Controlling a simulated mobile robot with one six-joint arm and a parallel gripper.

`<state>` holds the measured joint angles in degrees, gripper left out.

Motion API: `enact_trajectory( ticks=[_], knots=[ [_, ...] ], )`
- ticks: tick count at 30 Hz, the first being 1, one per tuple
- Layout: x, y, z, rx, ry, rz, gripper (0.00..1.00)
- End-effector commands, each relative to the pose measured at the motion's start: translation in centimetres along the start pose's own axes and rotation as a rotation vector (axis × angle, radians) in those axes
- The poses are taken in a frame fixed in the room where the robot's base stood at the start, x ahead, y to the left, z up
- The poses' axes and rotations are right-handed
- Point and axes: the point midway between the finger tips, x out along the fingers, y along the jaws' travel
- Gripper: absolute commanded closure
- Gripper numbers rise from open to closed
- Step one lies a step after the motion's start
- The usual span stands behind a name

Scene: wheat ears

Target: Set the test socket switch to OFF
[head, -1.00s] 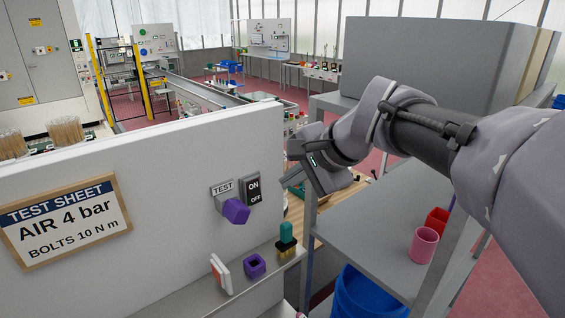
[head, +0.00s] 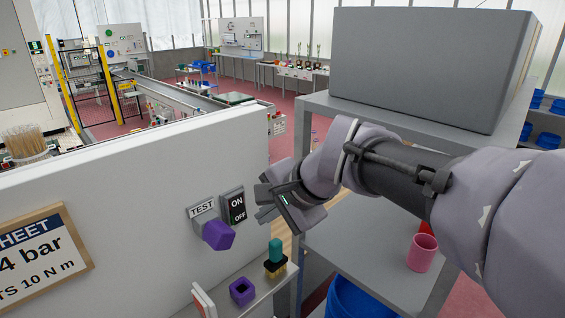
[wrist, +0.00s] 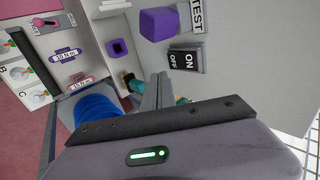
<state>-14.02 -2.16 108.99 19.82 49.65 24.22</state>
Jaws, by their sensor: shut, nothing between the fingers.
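The test socket switch (head: 233,206) is a dark rocker marked ON above and OFF below, on the white upright panel (head: 130,210). It also shows in the wrist view (wrist: 186,60), turned sideways. Which side is pressed in is hard to tell. A TEST label (head: 203,209) and a purple plug-like block (head: 218,235) sit just left of and below it. My gripper (head: 268,202) is shut and empty, just right of the switch in the head view, apparently not touching it. In the wrist view the closed fingers (wrist: 158,92) point toward the panel, beside the switch.
Below the switch, a ledge holds a purple hollow block (head: 242,291), a teal-topped piece (head: 275,258) and a red-and-white piece (head: 203,302). A grey shelf (head: 365,245) with a pink cup (head: 422,252) stands right. A blue bin (head: 355,300) is under it.

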Motion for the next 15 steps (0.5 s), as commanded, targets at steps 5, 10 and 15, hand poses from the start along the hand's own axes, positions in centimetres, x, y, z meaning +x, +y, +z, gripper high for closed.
enact_trajectory(
  ticks=[5, 10, 15],
  knots=[
    [3.7, -0.1, 0.1, 0.0, -0.002, 0.003, 1.0],
    [5.5, -1.9, 0.0, 0.0, -0.001, 0.001, 1.0],
    [6.4, -2.4, 0.0, 0.0, 0.0, 0.0, 1.0]
  ],
)
